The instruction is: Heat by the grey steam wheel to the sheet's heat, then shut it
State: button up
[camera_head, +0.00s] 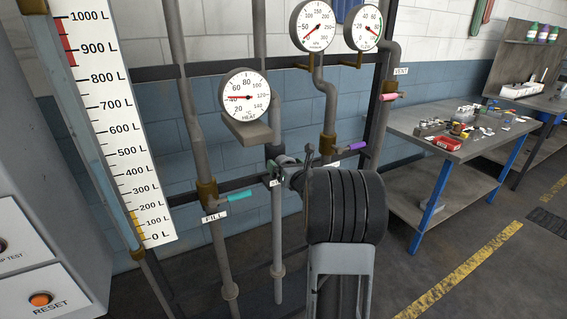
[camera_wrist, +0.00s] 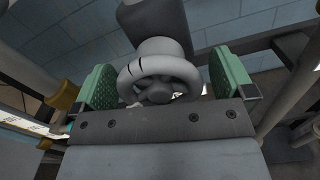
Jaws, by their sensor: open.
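The grey steam wheel (camera_wrist: 131,88) fills the middle of the wrist view, with dark marks on its upper left rim. My gripper (camera_wrist: 164,80) is open, with one green pad on each side of the wheel. Narrow gaps seem to show at both sides. In the head view the wheel is mostly hidden by my gripper and arm. The HEAT gauge (camera_head: 246,108) has its red needle pointing left, at about 40 °C. I cannot make out the sheet in either view.
A FILL valve with a teal handle (camera_head: 239,196) is left of my arm. A purple handle (camera_head: 358,146) and a pink VENT handle (camera_head: 389,97) are to the right. A cluttered workbench (camera_head: 463,150) stands at right.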

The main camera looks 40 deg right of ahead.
jog(key=shift+w, duration=0.6)
jog(key=c, duration=0.9)
